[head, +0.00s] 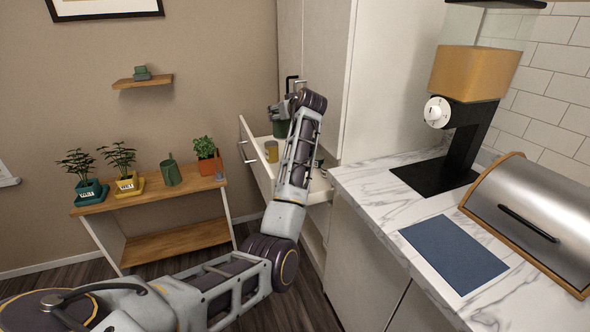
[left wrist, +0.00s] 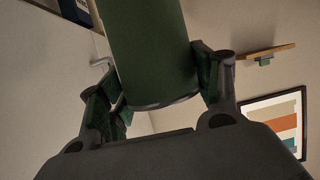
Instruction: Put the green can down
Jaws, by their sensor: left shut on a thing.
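The green can shows in the left wrist view (left wrist: 152,50) as a dark green cylinder between the two fingers of my left gripper (left wrist: 155,90), which is shut on it. In the head view, my left gripper (head: 283,108) is at the far end of my arm, over an open white drawer (head: 256,165). The green can (head: 280,128) shows partly there, with my wrist and arm covering part of it. From this angle I cannot tell the gap between the can and the drawer floor. My right gripper is in neither view.
A yellow can (head: 271,152) stands in the drawer, left of the green can. A tall white cabinet (head: 385,80) rises behind and to the right. A marble counter (head: 370,185) is at right. A wooden plant stand (head: 140,200) is at left.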

